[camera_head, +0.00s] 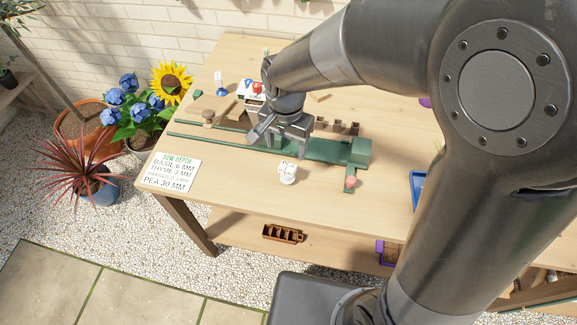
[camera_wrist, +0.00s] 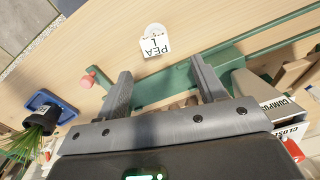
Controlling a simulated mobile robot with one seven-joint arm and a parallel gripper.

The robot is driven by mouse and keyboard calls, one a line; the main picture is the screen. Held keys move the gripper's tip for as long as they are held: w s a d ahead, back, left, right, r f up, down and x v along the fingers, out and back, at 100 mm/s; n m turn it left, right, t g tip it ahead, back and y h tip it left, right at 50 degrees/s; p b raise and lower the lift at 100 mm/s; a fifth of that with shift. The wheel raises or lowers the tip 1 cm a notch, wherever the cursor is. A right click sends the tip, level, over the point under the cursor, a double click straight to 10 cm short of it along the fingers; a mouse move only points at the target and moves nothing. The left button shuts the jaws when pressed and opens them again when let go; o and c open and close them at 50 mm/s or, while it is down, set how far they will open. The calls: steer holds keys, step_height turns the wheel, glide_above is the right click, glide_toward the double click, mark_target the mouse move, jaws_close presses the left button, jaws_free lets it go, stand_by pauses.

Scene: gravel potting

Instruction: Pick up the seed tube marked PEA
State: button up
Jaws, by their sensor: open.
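The seed tube marked PEA is a small white piece with dark lettering. It stands on the bare wooden table in front of the green fixture in the head view (camera_head: 288,173). In the wrist view (camera_wrist: 155,42) its label reads PEA, upside down, and its round white top shows beyond the label. My gripper (camera_head: 278,143) hangs over the green fixture, behind the tube in the head view. In the wrist view my gripper (camera_wrist: 160,78) has its two fingers wide apart with nothing between them. The tube lies beyond the fingertips, apart from them.
The green fixture (camera_head: 325,150) has a long rail, an end block and a pink knob (camera_head: 350,183). A sowing-depth card (camera_head: 171,174) lies at the table's left corner. A blue tray (camera_head: 416,190) is to the right. A brown cell strip (camera_head: 283,234) sits on the lower shelf.

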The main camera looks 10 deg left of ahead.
mark_target(288, 166)
step_height(288, 166, down, 6)
steer(key=shift+a+r, duration=0.15)
steer(key=shift+r, duration=0.1)
steer(key=shift+s+d+f, duration=0.15)
steer(key=shift+d+f, duration=0.05)
steer(key=shift+f, duration=1.2)
steer(key=shift+s+d+f, duration=0.15)
steer(key=shift+f, duration=1.25)
steer(key=shift+c, duration=0.5)
steer(key=c, duration=1)
steer(key=shift+r, duration=0.1)
